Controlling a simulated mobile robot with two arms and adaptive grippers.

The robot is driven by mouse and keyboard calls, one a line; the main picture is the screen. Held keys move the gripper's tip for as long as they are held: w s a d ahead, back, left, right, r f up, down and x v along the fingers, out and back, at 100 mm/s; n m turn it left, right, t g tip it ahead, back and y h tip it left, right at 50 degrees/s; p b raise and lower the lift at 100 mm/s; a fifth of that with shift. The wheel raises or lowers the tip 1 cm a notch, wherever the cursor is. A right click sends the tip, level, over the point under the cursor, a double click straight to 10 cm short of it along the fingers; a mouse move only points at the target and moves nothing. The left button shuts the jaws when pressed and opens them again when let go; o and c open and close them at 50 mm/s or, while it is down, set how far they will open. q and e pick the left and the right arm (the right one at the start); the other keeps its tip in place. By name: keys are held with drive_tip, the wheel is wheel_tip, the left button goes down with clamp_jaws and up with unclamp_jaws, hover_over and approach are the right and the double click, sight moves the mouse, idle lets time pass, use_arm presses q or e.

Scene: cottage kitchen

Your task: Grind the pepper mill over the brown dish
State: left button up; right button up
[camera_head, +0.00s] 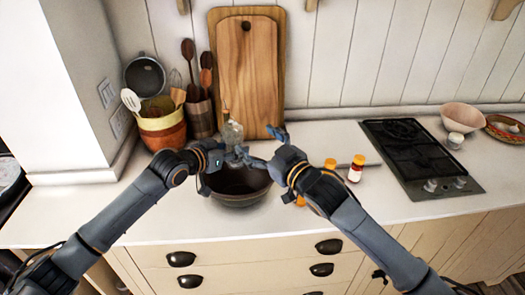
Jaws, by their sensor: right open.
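The brown dish (240,201) is a dark round bowl on the white counter, below my two grippers. A small clear glass object (231,131), possibly the pepper mill, shows upright just above my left gripper, in front of the cutting boards; its lower end is hidden. My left gripper (234,157) is over the bowl's back rim, close under this object. Its fingers are too small to tell whether they hold it. My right gripper (266,147) is open, its fingers spread over the bowl's right back side, to the right of the glass object and apart from it.
Orange-capped bottles (355,170) stand right of the bowl, partly behind my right arm. A black gas hob (410,150) is farther right. Wooden cutting boards (246,75) lean on the wall.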

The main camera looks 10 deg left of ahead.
drive_tip(key=n, duration=1.1)
drive_tip(key=d+f+n, duration=0.1)
drive_tip(key=n, duration=1.1)
drive_tip(key=s+n+g+y, duration=0.1)
drive_tip(key=n, duration=1)
drive_tip(key=shift+s+d+f, duration=0.1)
drive_tip(key=shift+d+f, duration=0.05)
drive_tip(key=shift+f, duration=0.15)
use_arm(q)
drive_tip(key=shift+d, duration=0.1)
use_arm(e)
drive_tip(key=shift+f, duration=0.1)
